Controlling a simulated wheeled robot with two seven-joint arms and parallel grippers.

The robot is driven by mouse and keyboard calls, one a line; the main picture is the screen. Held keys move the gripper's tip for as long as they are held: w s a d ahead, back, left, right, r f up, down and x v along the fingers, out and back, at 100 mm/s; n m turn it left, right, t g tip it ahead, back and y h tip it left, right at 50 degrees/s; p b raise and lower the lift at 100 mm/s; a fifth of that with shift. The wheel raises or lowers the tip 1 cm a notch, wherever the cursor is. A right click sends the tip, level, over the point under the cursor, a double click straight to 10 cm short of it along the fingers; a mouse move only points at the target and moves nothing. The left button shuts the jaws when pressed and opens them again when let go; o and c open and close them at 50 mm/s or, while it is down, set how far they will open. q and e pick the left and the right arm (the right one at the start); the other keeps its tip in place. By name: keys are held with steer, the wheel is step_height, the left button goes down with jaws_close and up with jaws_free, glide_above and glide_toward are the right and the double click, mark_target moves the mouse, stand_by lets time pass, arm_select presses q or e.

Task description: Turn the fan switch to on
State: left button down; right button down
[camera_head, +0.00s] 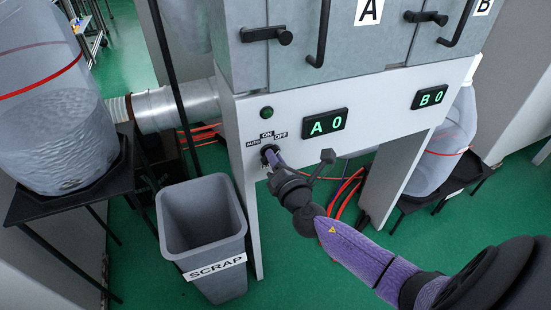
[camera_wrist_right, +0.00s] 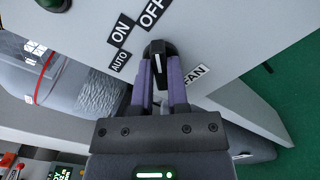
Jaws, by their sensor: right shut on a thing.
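The fan switch is a black rotary knob (camera_head: 268,150) low on the left of the white panel (camera_head: 365,110). AUTO, ON and OFF labels are set around it. In the right wrist view the knob (camera_wrist_right: 156,48) has a white mark and a FAN label beside it. The mark lies along the picture's vertical, with OFF closest to its line and ON to the left. My right gripper (camera_head: 275,159) is shut on the knob; its purple fingers (camera_wrist_right: 160,80) sit on either side of it. My left gripper is not in view.
A grey SCRAP bin (camera_head: 205,190) stands below and left of the knob. A green round button (camera_head: 267,113) is above it. Displays A 0 (camera_head: 325,123) and B 0 (camera_head: 429,97) are to the right. Red hoses (camera_head: 345,195) lie behind my right gripper.

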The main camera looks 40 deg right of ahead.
steer(key=shift+f, duration=0.1)
steer(key=m+b, duration=0.2)
steer(key=m, duration=0.6)
steer(key=shift+f, duration=0.15)
steer(key=shift+m+b, duration=0.3)
steer(key=shift+m, duration=0.2)
steer(key=c, duration=0.6)
jaws_free()
steer(key=shift+d, duration=0.1)
steer(key=shift+s, duration=0.15)
